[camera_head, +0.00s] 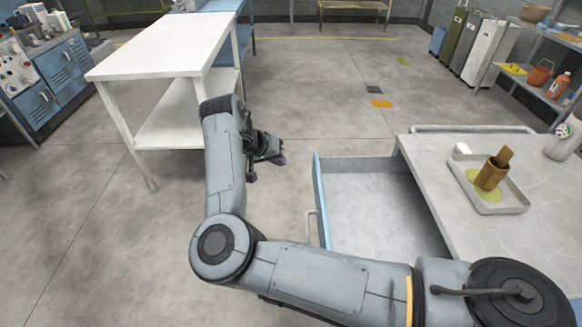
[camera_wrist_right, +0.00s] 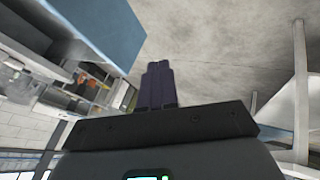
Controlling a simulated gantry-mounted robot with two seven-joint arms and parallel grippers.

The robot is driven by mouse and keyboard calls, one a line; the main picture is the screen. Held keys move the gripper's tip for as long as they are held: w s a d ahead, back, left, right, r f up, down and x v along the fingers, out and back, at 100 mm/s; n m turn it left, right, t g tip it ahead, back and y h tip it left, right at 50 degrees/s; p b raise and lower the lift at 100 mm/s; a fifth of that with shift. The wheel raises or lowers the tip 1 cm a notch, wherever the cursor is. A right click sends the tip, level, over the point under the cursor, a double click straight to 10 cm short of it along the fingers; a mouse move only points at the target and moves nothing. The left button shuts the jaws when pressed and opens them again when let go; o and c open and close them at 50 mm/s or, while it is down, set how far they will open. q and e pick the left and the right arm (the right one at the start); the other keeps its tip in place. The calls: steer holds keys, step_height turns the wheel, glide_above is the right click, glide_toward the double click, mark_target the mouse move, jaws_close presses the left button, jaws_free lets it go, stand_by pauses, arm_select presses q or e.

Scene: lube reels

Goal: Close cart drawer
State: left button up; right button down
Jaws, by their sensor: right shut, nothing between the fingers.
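The cart (camera_head: 540,215) stands at the right with a pale marbled top. Its drawer (camera_head: 375,205) is pulled out to the left, empty inside, with a blue front panel (camera_head: 319,195) and a light handle (camera_head: 308,225) on the outer face. My right gripper (camera_head: 278,158) is left of the drawer front, apart from it in the picture. Its dark fingers (camera_wrist_right: 160,85) are together and empty in the right wrist view. A blue panel, apparently the drawer front (camera_wrist_right: 105,25), shows at the upper left there. My left gripper is not in view.
A white table (camera_head: 165,45) with a lower shelf stands left of my gripper. A metal tray (camera_head: 510,200) with a brown cup (camera_head: 490,173) and a white bottle (camera_head: 563,140) are on the cart top. Open floor lies between table and cart.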

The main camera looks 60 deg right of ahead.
steer(key=s+d+f+b, duration=0.4)
steer(key=s+d+f, duration=0.1)
steer(key=d+f, duration=0.2)
steer(key=shift+d+f+b, duration=0.15)
steer(key=shift+d+b, duration=0.05)
steer(key=shift+b, duration=0.1)
steer(key=shift+s, duration=0.2)
